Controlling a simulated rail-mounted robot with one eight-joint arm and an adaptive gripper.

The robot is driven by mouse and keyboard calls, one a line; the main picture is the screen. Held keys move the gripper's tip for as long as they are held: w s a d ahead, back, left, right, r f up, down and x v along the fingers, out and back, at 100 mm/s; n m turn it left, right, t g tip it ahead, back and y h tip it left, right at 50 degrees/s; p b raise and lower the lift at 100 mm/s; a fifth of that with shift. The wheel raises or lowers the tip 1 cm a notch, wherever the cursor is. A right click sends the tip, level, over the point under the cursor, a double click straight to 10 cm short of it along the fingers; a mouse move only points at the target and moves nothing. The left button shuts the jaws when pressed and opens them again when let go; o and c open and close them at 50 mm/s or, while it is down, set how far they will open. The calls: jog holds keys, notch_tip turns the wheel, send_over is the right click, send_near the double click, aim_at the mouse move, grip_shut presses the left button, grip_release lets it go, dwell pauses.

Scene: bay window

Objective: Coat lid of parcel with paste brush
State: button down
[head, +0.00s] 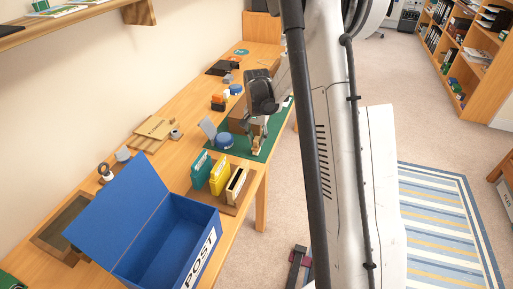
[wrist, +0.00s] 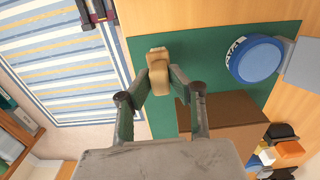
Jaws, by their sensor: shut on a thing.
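My gripper (wrist: 158,78) is shut on a tan wooden paste brush (wrist: 157,58), held between its fingertips over the green mat (wrist: 137,48). In the head view the gripper (head: 258,132) points down, with the brush (head: 258,146) under it. The brush's bristles cannot be made out. The brown parcel (wrist: 228,120) lies on the mat beside the gripper, partly hidden by a finger; in the head view the gripper partly covers the parcel (head: 237,118). A round blue pot with a pale label (wrist: 255,60), probably the paste, stands beside the parcel; it also shows in the head view (head: 224,141).
A large open blue POST box (head: 160,240) stands at the near end of the wooden desk. A rack with teal and yellow folders (head: 219,176) sits between box and mat. Small items line the wall side. Open floor and a striped rug (head: 440,225) lie right.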

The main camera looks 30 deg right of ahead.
aim_at(257, 138)
jog(key=shift+r+p, duration=0.9)
jog(key=shift+r, duration=1.4)
jog(key=a+r+n+p, duration=0.4)
jog(key=a+r+p, duration=0.1)
jog(key=a, duration=0.4)
jog(key=s+a+r+n+p, duration=0.1)
jog(key=a+r+n+p, duration=0.4)
jog(key=a+r, duration=0.2)
jog(key=a, duration=0.2)
jog(key=shift+s+a, duration=0.2)
jog(key=shift+a, duration=0.1)
